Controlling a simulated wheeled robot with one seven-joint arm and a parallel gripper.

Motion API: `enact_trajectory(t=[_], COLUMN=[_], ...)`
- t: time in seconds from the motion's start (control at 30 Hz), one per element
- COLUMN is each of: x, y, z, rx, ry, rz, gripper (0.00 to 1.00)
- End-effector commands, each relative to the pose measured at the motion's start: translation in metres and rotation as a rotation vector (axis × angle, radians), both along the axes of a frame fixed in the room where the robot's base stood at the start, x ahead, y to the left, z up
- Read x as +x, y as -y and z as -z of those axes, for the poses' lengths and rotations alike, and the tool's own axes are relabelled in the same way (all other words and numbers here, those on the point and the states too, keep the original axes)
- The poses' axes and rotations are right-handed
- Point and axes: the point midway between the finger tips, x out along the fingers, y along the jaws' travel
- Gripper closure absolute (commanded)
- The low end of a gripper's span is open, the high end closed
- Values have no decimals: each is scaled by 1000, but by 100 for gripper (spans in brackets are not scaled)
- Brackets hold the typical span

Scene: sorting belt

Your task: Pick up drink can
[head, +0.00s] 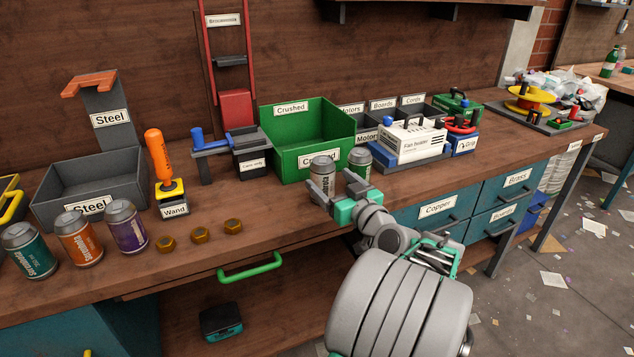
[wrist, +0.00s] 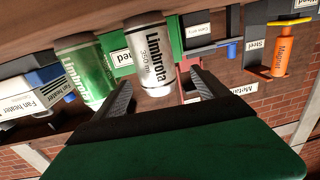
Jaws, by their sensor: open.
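A silver drink can (head: 322,173) stands upright on the bench in front of the green Crushed bin. In the wrist view, which is upside down, the silver can (wrist: 150,58) stands between the open fingers of my gripper (wrist: 165,92), near their tips. A green-labelled can (head: 357,162) stands just to its right in the head view; it also shows in the wrist view (wrist: 86,72), outside the fingers. My gripper (head: 335,187) is open and empty, with the silver can's lower part partly hidden behind it. Teal (head: 28,250), orange (head: 78,238) and purple (head: 126,226) cans stand at the left.
The green Crushed bin (head: 282,160) stands behind the silver can. A grey Steel bin (head: 60,200), orange-handled wand (head: 160,165) and several brass nuts (head: 200,235) lie leftward. A white fan heater box (head: 412,143) is to the right. Bench front between nuts and gripper is clear.

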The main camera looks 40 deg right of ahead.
Motion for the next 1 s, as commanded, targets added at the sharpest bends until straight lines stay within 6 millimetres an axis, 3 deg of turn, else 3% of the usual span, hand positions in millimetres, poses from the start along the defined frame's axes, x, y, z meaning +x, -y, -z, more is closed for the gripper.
enact_trajectory(t=[0.17, 0.6, 0.83, 1.0], x=[2, 64, 67, 67], y=[9, 30, 30, 28], z=[0, -4, -4, -4], rx=[-3, -3, -3, -3], ry=[18, 16, 16, 16], rz=[17, 29, 29, 27], gripper=[16, 16, 16, 29])
